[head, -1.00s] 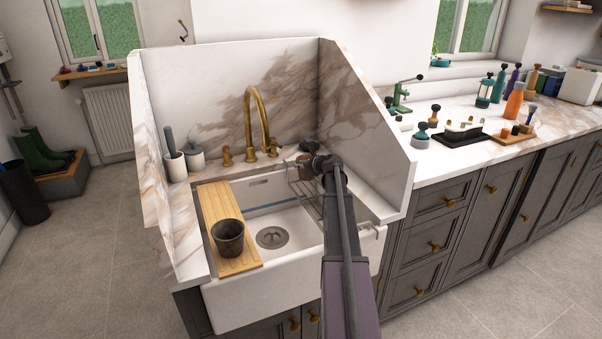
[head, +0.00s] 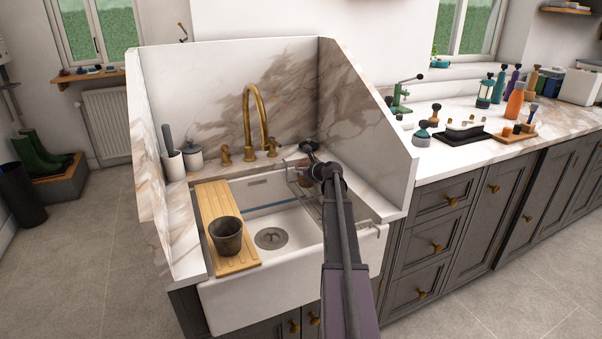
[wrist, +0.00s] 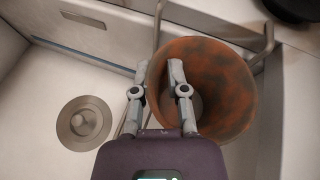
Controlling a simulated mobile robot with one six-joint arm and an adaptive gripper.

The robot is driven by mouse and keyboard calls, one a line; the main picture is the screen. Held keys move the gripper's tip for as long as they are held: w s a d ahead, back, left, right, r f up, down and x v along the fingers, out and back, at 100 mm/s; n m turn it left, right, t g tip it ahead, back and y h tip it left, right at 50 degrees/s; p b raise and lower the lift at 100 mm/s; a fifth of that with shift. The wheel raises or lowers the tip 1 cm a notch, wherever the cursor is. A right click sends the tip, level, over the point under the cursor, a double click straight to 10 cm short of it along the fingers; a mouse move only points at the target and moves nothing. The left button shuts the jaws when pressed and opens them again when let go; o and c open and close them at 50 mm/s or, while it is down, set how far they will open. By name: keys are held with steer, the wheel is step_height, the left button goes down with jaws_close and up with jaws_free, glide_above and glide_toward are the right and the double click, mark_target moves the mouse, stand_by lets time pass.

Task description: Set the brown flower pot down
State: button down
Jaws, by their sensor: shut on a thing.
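The brown flower pot (wrist: 222,85), rust-coloured with dark patches, is in my gripper (wrist: 158,72). The wrist view looks into its open mouth. My fingers are shut on its near left wall, one inside the rim and one outside. In the head view my gripper and the pot (head: 291,163) are at the right side of the white sink (head: 285,275), by the wire rack (head: 308,199). My arm hides much of them there. I cannot tell whether the pot touches the rack.
A dark pot (head: 226,238) stands on the wooden board (head: 214,200) across the sink's left side. The brass tap (head: 247,120) rises behind the basin. Marble side panels wall in the sink. The basin floor around the drain (head: 270,238) is clear. A dark round thing (wrist: 293,8) shows at the wrist view's top right.

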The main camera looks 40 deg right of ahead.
steer(key=shift+f+b, duration=0.35)
steer(key=shift+b, duration=0.05)
steer(key=c, duration=0.6)
jaws_free()
steer(key=shift+c, duration=0.2)
steer(key=shift+r, duration=0.15)
steer(key=shift+r+p, duration=0.35)
steer(key=shift+p, duration=0.2)
steer(key=p+v, duration=0.4)
steer(key=v, duration=0.8)
steer(key=shift+f, duration=0.1)
